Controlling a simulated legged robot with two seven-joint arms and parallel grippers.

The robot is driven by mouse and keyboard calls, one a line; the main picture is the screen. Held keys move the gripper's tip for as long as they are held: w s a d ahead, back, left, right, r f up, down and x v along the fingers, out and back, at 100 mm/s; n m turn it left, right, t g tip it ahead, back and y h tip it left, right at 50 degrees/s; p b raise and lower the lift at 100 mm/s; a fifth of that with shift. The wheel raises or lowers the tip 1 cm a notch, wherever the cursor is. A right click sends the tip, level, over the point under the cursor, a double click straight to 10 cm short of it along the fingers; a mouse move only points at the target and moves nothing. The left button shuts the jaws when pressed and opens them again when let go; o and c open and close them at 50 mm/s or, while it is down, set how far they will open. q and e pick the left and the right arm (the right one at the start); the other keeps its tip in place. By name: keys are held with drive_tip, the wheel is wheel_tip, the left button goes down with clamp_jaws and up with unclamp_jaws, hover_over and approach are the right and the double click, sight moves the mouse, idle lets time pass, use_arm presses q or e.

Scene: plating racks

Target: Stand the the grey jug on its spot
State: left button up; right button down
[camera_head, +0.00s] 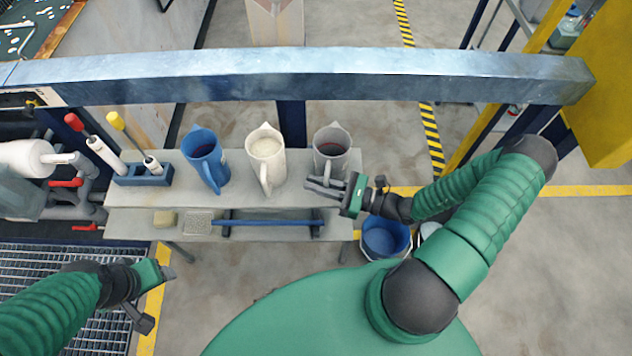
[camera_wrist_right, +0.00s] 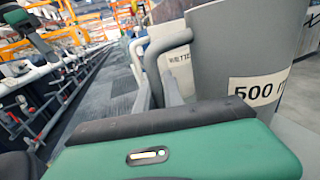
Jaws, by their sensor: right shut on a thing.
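The grey jug (camera_head: 333,142) is upright at the right end of the grey upper shelf (camera_head: 235,200), beside a white jug (camera_head: 266,150) and a blue jug (camera_head: 203,155). My right gripper (camera_head: 326,184) is shut on the grey jug's handle, at its near side. In the right wrist view the grey jug (camera_wrist_right: 235,50) fills the right side, with a white "500" label and its handle (camera_wrist_right: 160,55) towards the fingers. I cannot tell whether its base touches the shelf. My left gripper (camera_head: 165,272) is at lower left, away from the jugs; its jaw opening is unclear.
A blue holder (camera_head: 143,177) with red and yellow-topped tools stands left of the jugs. A sponge (camera_head: 165,219) and a blue-handled brush (camera_head: 255,222) are on the lower level. A steel beam (camera_head: 300,75) runs behind the jugs. A blue bucket (camera_head: 384,238) stands at right.

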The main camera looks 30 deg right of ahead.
drive_tip(key=shift+f, duration=0.15)
drive_tip(key=c, duration=1.4)
unclamp_jaws()
drive_tip(key=v, duration=1.7)
drive_tip(key=s+a+r+n+g+h+p, duration=0.15)
drive_tip(key=a+n+g, duration=0.25)
drive_tip(key=n+g, duration=0.4)
drive_tip(key=a+r+n+g+h, duration=0.1)
drive_tip(key=a+n+g+h, duration=0.25)
drive_tip(key=n+g, duration=0.4)
drive_tip(key=w+a+r+n+t+h, duration=0.1)
drive_tip(key=w+a+r+n+h, duration=0.1)
drive_tip(key=w+r+n, duration=0.1)
drive_tip(key=w+a+r+n+t+h+p, duration=0.1)
drive_tip(key=w+a+r+n+h, duration=0.1)
drive_tip(key=n, duration=0.3)
drive_tip(key=w+a+r+n+t+h+p, duration=0.1)
drive_tip(key=w+a+r+n+t+h, duration=0.1)
drive_tip(key=w+r+n, duration=0.2)
drive_tip(key=shift+a+r+h, duration=0.25)
drive_tip(key=shift+h, duration=0.05)
